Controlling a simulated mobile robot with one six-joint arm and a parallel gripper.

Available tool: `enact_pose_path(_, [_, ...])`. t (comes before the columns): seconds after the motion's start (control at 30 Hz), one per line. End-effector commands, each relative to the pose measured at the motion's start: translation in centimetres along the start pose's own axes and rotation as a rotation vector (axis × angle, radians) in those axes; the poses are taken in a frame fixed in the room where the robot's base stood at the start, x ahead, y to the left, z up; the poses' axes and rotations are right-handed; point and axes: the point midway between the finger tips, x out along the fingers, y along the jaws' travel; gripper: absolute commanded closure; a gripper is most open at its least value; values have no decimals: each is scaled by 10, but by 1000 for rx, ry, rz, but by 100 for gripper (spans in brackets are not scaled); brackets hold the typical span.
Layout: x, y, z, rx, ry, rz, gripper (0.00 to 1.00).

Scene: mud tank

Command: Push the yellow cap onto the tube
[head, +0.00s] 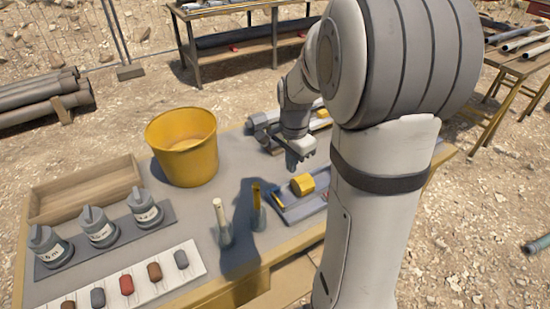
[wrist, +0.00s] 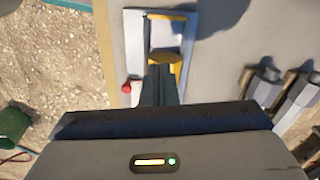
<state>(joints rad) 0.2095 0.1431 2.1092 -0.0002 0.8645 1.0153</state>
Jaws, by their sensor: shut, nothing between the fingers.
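A yellow cap (head: 303,184), short and rounded, sits on a blue-grey tray (head: 285,212) right of the table's middle; my arm hides the tray's right part. A grey tube-like length shows on the tray beside the cap, partly hidden, so I cannot tell how the two meet. My gripper (head: 292,166) points down, shut and empty, just behind and left of the cap. In the wrist view my fingers (wrist: 160,78) overlap the near side of the yellow cap (wrist: 168,60); I cannot tell whether they touch it.
A yellow bucket (head: 182,148) stands left of my gripper. A wooden box (head: 84,187), grey canisters (head: 98,227) and a sample strip (head: 130,288) fill the left side.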

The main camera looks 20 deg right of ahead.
Motion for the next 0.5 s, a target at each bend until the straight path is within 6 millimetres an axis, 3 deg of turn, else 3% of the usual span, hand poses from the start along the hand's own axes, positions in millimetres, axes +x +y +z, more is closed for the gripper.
enact_pose_path(0.17, [17,-8,-17,133,-11,21,100])
enact_pose_path(0.33, [34,-9,-18,154,-14,26,100])
enact_pose_path(0.5, [65,-7,-18,152,-14,27,100])
